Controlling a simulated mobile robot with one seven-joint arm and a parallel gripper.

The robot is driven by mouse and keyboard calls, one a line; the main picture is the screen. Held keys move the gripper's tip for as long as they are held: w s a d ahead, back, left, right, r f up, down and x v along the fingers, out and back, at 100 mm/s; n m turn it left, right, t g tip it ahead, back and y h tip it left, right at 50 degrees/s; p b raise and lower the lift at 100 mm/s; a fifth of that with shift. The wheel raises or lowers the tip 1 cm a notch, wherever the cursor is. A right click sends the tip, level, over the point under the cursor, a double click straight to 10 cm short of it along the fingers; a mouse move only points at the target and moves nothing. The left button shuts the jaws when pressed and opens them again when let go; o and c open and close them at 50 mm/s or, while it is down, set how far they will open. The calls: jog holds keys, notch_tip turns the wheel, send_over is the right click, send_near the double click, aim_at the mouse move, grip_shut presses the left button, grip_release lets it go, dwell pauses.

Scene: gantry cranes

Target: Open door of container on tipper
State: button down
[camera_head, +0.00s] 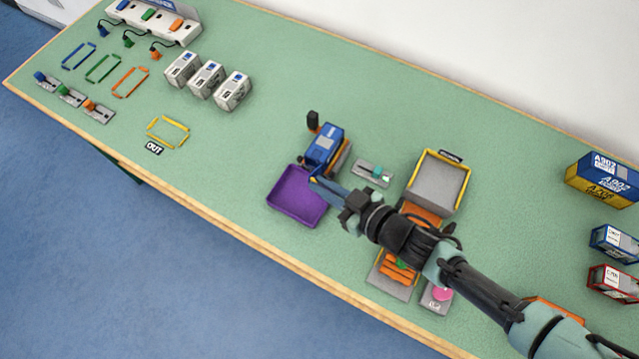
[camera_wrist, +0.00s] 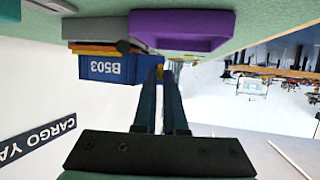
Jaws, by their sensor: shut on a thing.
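The blue container (camera_head: 325,145) sits on the tipper (camera_head: 343,160) behind the purple tray. In the wrist view, the container (camera_wrist: 105,68) appears upside down with the marking B503, on the tipper's grey and orange bed (camera_wrist: 100,35). My gripper (camera_head: 314,181) is at the container's end facing the purple tray. In the wrist view, its fingertips (camera_wrist: 160,72) are shut on a small yellow handle (camera_wrist: 161,67) at that end. The door itself is seen edge-on or hidden by the fingers, so I cannot tell its angle.
The purple tray (camera_head: 297,196) lies directly in front of the container's end. A grey slider box (camera_head: 372,173) and a grey, yellow-edged bin (camera_head: 439,181) stand to the right. My arm passes over orange and grey stations. The green table is clear left of the tray.

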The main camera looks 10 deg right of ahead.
jog(key=shift+d+n+g+y+p, duration=0.4)
jog(key=shift+n+g+y, duration=0.15)
jog(key=shift+n, duration=0.25)
jog(key=shift+f+g, duration=0.1)
jog(key=shift+g, duration=0.15)
jog(key=c, duration=1)
grip_release()
jog(key=shift+o, duration=0.2)
jog(key=p+v, duration=0.4)
jog(key=v, duration=0.9)
jog(key=shift+d+f, duration=0.1)
